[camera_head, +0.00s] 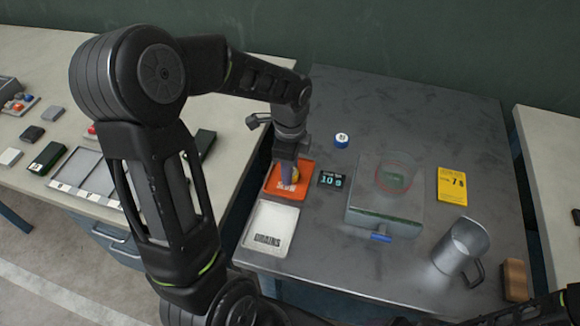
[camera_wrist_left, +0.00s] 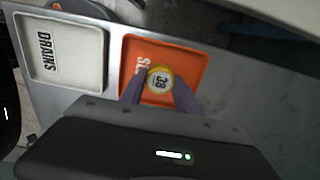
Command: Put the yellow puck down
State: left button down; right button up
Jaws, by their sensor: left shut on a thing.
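The yellow puck (camera_wrist_left: 159,79) has a white top marked 38. My left gripper (camera_wrist_left: 160,92) is shut on it, with one purple finger on each side. In the head view the left gripper (camera_head: 288,176) points down over the orange tray (camera_head: 304,187) and mostly hides the puck. I cannot tell whether the puck touches the tray floor. The tray's lettering is partly covered. My right gripper is out of view.
A white tray (camera_head: 271,228) marked DRAINS lies beside the orange one. A small display (camera_head: 331,180), a blue-and-white puck (camera_head: 341,140), a clear box (camera_head: 384,205), a yellow card (camera_head: 452,185), a metal jug (camera_head: 460,247) and a wooden block (camera_head: 515,280) stand on the grey table.

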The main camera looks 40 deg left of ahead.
pick_arm(q)
jog(key=c, duration=0.9)
grip_release()
jog(key=shift+f, duration=0.1)
notch_tip(320, 180, up, 12)
jog(key=shift+r, duration=0.15)
dwell(0.3)
